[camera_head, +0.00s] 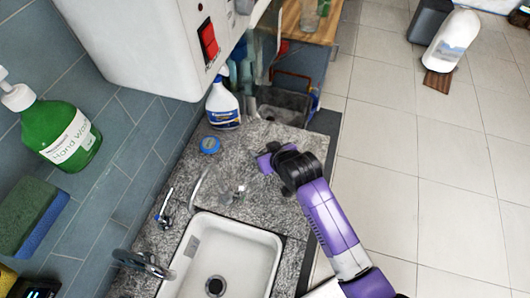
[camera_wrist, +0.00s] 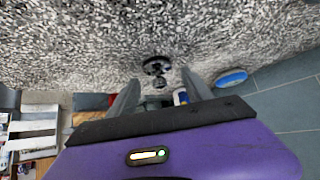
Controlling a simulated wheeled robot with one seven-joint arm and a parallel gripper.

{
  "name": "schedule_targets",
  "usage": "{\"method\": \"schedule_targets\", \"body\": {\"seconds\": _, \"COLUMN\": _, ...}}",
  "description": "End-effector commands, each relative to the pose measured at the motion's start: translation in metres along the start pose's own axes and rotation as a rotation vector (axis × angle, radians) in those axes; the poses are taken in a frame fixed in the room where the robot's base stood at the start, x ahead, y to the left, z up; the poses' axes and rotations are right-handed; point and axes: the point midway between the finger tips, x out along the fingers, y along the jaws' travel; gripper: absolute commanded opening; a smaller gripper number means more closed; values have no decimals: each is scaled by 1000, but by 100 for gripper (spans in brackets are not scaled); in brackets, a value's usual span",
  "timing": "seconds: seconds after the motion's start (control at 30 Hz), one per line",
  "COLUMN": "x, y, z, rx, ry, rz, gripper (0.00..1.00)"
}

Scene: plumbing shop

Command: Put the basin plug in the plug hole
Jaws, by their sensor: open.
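The basin plug (camera_head: 240,190) looks like a small dark and shiny piece on the speckled grey counter, behind the sink. In the wrist view the plug (camera_wrist: 157,65) lies on the counter beyond the fingertips, roughly in line with the gap between them. My gripper (camera_head: 265,160) is above the counter, behind and right of the plug in the head view. In the wrist view my gripper (camera_wrist: 160,84) is open, with nothing held. The white basin (camera_head: 257,245) is at the bottom of the head view, and its dark, round plug hole (camera_head: 215,286) is uncovered.
A blue round item (camera_head: 210,144) lies on the counter, also in the wrist view (camera_wrist: 231,78). A spray bottle (camera_head: 222,105) stands behind it. A curved tap (camera_head: 145,264) is left of the basin. A white wall unit (camera_head: 150,45) overhangs the counter's back left.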

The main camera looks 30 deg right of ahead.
Motion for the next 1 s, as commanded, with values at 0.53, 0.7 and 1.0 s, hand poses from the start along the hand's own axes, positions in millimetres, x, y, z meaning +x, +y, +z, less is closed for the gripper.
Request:
{"method": "schedule_targets", "body": {"seconds": 0.53, "x": 4, "y": 0, "z": 0, "rx": 0, "ry": 0, "rz": 0, "gripper": 11}}
{"method": "schedule_targets", "body": {"seconds": 0.7, "x": 4, "y": 0, "z": 0, "rx": 0, "ry": 0, "rz": 0, "gripper": 0}}
{"method": "schedule_targets", "body": {"seconds": 1.0, "x": 0, "y": 0, "z": -5, "rx": 0, "ry": 2, "rz": 0, "gripper": 0}}
